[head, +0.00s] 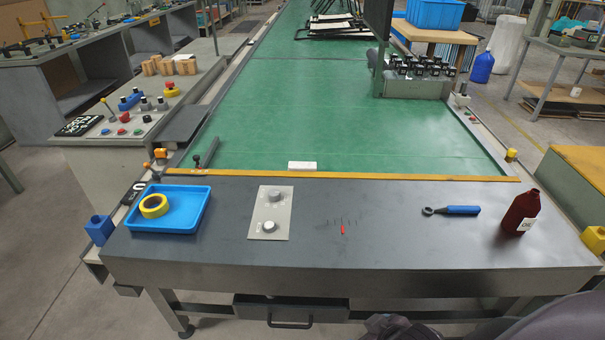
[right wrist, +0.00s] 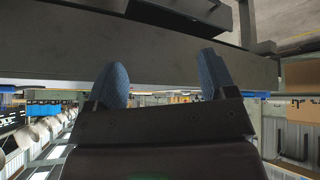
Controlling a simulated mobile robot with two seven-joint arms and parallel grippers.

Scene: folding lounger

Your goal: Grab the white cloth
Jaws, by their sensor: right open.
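A small white rectangular item (head: 302,165), the only thing here that looks like the white cloth, lies flat on the near edge of the green belt, just behind the yellow strip. My right gripper (right wrist: 163,78) shows in the right wrist view with its two blue fingertips spread apart and nothing between them. It is away from the white item, in front of the dark edge of a table-like surface. In the head view only part of my right arm shows at the bottom right. My left gripper is in neither view.
The grey table (head: 370,240) holds a blue tray (head: 190,222) with yellow tape (head: 154,206), a plate with two knobs (head: 270,212), a small red item (head: 343,230), a blue-handled tool (head: 455,211) and a dark red bottle (head: 520,212). The green belt (head: 330,110) is mostly clear.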

